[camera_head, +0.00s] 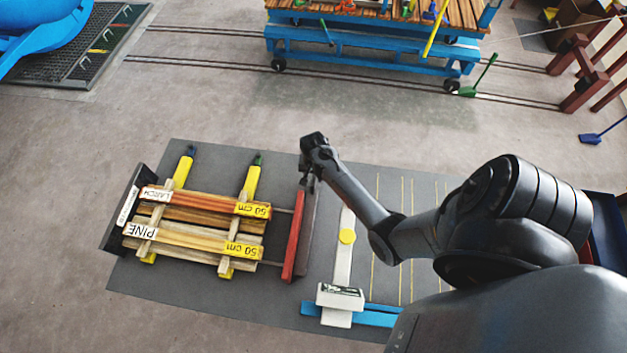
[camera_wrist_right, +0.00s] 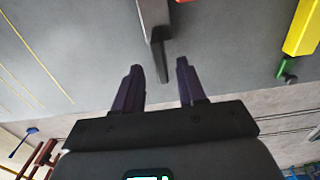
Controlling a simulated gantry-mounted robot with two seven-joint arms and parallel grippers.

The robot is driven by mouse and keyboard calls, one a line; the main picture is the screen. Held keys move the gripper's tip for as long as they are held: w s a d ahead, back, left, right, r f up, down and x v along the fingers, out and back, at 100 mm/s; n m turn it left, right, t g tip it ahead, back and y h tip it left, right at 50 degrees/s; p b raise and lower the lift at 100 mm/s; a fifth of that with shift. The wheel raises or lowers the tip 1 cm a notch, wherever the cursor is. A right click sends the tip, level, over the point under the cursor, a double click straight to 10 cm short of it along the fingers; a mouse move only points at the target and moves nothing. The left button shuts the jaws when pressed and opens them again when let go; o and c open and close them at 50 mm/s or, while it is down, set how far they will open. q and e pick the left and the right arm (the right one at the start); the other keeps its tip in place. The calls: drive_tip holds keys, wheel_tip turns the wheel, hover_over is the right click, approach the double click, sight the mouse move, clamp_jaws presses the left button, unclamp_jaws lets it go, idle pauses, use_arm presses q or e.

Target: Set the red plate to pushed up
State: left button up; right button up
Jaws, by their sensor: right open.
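The red plate (camera_head: 293,240) stands upright at the right end of a rack of wooden boards, joined to it by thin rods. A dark grey bar (camera_head: 308,235) runs along the plate's right side. My right gripper (camera_head: 309,182) is at the far end of the plate and bar. In the right wrist view, the right gripper (camera_wrist_right: 158,72) is open, its two dark fingers apart. The tapered end of a grey bar (camera_wrist_right: 158,50) lies just ahead of the gap, with nothing visibly gripped. Contact with the plate cannot be told. My left gripper is out of view.
Boards labelled LARCH and PINE (camera_head: 175,238) lie on yellow-ended supports left of the plate. A blue cart (camera_head: 350,48) stands at the back; open floor lies between.

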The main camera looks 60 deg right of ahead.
sight(314, 180)
drive_tip(key=shift+f, duration=2.2)
drive_tip(key=shift+c, duration=0.3)
clamp_jaws()
